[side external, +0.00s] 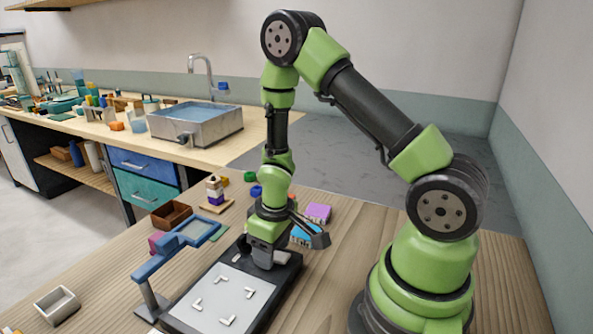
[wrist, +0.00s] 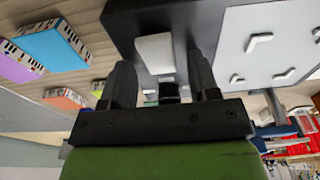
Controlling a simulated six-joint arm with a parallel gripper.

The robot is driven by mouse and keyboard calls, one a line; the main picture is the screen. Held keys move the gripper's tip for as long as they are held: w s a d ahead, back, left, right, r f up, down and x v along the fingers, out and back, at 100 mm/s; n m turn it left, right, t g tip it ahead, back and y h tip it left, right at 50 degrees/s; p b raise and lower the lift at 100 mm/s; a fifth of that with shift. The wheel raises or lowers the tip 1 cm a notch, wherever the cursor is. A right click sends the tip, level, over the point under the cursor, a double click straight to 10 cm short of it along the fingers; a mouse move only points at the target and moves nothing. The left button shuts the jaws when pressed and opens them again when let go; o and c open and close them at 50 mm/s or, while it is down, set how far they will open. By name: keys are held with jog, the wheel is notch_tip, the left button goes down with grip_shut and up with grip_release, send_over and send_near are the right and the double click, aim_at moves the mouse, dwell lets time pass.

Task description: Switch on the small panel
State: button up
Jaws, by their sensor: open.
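The small panel (side external: 212,289) is a black slab with a pale plate carrying white corner marks, lying on the wooden table. Its plate also shows in the wrist view (wrist: 262,55). A white, tab-like piece (wrist: 154,52), possibly the switch, is on the black border between my fingers in the wrist view. I cannot tell its on or off position. My gripper (side external: 264,258) points down at the panel's far end, close to the black border. Its two fingers (wrist: 160,66) are apart with nothing gripped. Whether they touch the panel is unclear.
A blue magnifier-like stand (side external: 165,255) is left of the panel. Blue (side external: 306,236) and purple (side external: 318,212) boxes are right of my gripper. A brown box (side external: 171,215) and a white tray (side external: 56,305) stand farther left. Bare table lies right of the panel.

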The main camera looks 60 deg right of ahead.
jog(key=shift+w+d, duration=0.1)
jog(key=shift+g, duration=0.6)
jog(key=s+a+r+m+t, duration=0.1)
jog(key=s+a+r+t, duration=0.1)
jog(key=r, duration=0.9)
jog(key=s+a+r+m+t, duration=0.1)
jog(key=s+a+r+t, duration=0.15)
jog(key=r, duration=0.95)
jog(key=s+a+r+m+t+y, duration=0.1)
jog(key=s+a+r+m+t, duration=0.1)
jog(key=s, duration=0.4)
jog(key=shift+s+a+r+y, duration=0.4)
jog(key=shift+a+r, duration=0.25)
jog(key=shift+r, duration=0.65)
jog(key=shift+w, duration=0.1)
